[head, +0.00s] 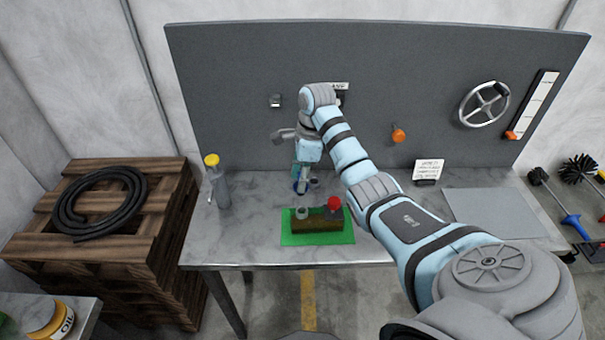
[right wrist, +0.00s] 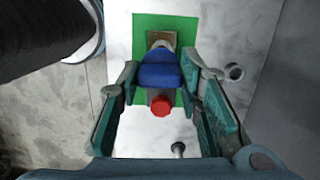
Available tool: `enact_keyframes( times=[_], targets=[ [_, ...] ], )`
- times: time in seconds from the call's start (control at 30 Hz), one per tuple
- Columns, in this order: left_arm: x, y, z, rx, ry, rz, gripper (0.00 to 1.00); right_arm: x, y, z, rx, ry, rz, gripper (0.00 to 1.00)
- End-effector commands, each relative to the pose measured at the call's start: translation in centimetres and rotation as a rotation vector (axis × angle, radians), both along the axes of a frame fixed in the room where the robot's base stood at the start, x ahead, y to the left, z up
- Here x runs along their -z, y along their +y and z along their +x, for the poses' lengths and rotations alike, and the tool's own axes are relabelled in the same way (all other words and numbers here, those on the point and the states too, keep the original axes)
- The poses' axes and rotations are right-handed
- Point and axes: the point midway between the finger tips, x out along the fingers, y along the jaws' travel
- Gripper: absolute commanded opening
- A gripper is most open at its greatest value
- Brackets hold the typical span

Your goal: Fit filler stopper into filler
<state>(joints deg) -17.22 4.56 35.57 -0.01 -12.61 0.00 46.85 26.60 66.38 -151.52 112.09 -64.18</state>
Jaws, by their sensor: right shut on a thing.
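My right gripper (head: 301,188) is low over the table, just behind the brown block in the head view. In the right wrist view the gripper (right wrist: 160,88) is shut on a blue piece (right wrist: 160,72), which looks like the filler stopper. The brown block (head: 318,225) lies on a green mat (head: 289,238). A pale ring-like opening (head: 302,212), likely the filler, is at its left, and a red cap (head: 334,204) is at its right. The red cap also shows in the wrist view (right wrist: 161,105). The blue piece's lower end is hidden. My left gripper is out of view.
A grey bottle with a yellow cap (head: 215,183) stands at the table's left. A white sign card (head: 428,170) and a grey sheet (head: 490,215) are on the right. A grey panel (head: 240,90) closes the back.

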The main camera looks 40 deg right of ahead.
Motion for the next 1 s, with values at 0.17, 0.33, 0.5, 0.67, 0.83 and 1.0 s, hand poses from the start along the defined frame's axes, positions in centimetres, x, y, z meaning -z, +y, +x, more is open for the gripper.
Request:
enact_keyframes(
  times=[0.17,0.33,0.5,0.67,0.83,1.0],
  targets=[
    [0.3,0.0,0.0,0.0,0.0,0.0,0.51,0.6,-0.1,-0.1,0.001,0.002,-0.001,0.04],
    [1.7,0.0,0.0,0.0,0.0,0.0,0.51,2.4,-0.1,-0.1,0.002,0.002,-0.001,0.04],
    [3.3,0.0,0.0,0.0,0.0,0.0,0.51,4.7,-0.1,-0.1,0.002,0.003,0.0,0.04],
    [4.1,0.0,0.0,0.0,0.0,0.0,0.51,5.9,-0.1,0.0,0.001,0.002,-0.001,0.04],
    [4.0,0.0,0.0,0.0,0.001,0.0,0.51,5.9,-0.1,0.0,0.001,0.001,-0.002,0.04],
    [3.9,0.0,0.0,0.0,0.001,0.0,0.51,5.9,-0.1,0.0,0.002,0.001,-0.002,0.04]
  ],
)
